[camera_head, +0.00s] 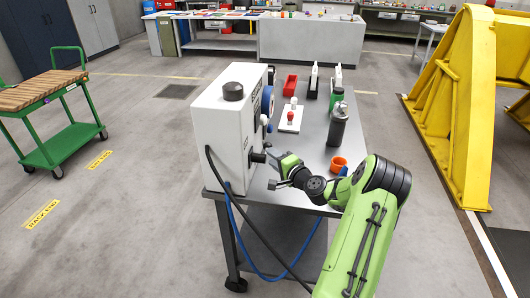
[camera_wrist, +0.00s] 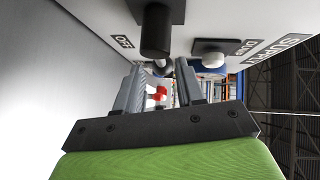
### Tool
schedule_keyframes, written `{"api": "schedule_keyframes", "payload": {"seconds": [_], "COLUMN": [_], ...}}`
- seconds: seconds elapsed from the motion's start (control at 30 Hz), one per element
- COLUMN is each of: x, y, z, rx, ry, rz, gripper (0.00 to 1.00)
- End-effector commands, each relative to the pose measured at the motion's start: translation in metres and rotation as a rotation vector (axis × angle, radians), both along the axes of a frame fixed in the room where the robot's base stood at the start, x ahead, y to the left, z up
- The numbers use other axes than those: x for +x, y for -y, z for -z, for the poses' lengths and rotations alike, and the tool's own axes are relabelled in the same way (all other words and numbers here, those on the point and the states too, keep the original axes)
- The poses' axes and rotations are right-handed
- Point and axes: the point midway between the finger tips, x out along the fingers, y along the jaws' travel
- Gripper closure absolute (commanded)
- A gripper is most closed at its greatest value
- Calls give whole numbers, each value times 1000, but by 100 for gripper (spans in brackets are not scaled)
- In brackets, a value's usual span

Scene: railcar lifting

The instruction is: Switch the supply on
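A white control box (camera_head: 226,112) stands on the near end of a grey metal table. A black cylindrical handle (camera_head: 258,157) sticks out of its right face. In the wrist view the handle (camera_wrist: 157,30) sits on a dark plate close to an OFF label (camera_wrist: 122,42). A SUPPLY label (camera_wrist: 290,46) and a white knob (camera_wrist: 213,60) by a DUMP label also show there. My gripper (camera_wrist: 158,72) is open, its two fingers apart with nothing clearly between them. In the head view my gripper (camera_head: 274,160) is right beside the handle; I cannot tell whether they touch.
Black and blue cables hang from the box. A yellow frame (camera_head: 460,110) stands right, a green cart (camera_head: 62,143) left.

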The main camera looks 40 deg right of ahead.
Motion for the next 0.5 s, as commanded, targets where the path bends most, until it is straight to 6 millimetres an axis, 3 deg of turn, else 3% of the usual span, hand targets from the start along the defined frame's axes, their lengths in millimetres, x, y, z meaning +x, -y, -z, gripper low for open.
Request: {"api": "schedule_keyframes", "payload": {"seconds": [0.2, 0.5], "x": [43, 53], "y": [5, 7], "z": [7, 8], "rx": [-1, 1], "ry": [0, -2], "rz": [-3, 0], "gripper": [62, 62]}}
